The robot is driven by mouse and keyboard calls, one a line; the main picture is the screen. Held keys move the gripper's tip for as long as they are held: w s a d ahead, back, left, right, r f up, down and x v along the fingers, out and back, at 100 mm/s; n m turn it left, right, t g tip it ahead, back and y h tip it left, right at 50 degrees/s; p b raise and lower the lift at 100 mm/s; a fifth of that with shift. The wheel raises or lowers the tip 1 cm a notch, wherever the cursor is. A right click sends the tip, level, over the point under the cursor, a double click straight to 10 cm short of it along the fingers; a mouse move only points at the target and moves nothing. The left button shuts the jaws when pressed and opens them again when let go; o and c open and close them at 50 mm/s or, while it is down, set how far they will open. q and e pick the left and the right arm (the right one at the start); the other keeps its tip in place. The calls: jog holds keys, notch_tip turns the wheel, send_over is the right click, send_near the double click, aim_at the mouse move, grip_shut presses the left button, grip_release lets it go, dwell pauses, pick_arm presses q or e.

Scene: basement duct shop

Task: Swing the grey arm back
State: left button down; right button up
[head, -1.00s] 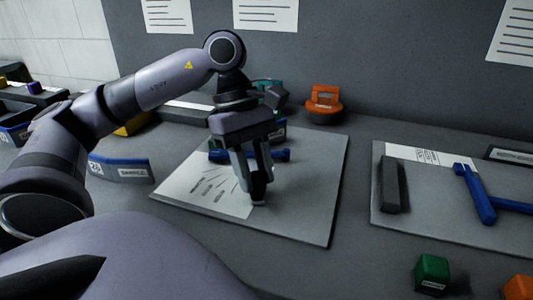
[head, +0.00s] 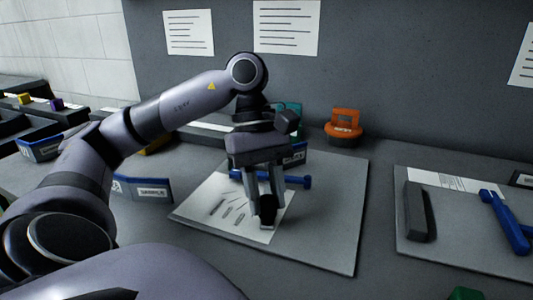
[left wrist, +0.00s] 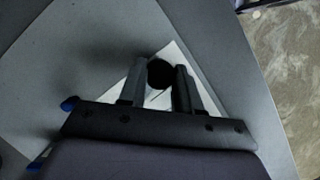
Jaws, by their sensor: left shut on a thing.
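My left gripper (head: 265,210) is shut on a dark round knob, low over the near part of the left grey board (head: 325,235). The knob (left wrist: 160,73) shows between the fingertips in the left wrist view. I cannot make out a grey arm under it; the fingers cover that spot. A white sheet (head: 215,205) with dark marks lies on the board beside and under the gripper. A blue bar (head: 298,181) lies behind the fingers, partly hidden. My right gripper is not in view.
A teal item stands partly hidden behind my gripper, with an orange clamp-like item (head: 343,125) to its right. A right board (head: 455,240) carries a dark grey block (head: 418,212) and a blue handle (head: 510,225). Labelled blue-fronted bins (head: 143,188) stand at left. A wall closes the back.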

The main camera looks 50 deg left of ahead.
pick_arm(q)
jog(key=c, duration=0.8)
grip_release()
jog(key=shift+a, duration=0.1)
jog(key=shift+r, duration=0.1)
jog(key=p+v, duration=0.2)
jog(key=v, duration=0.5)
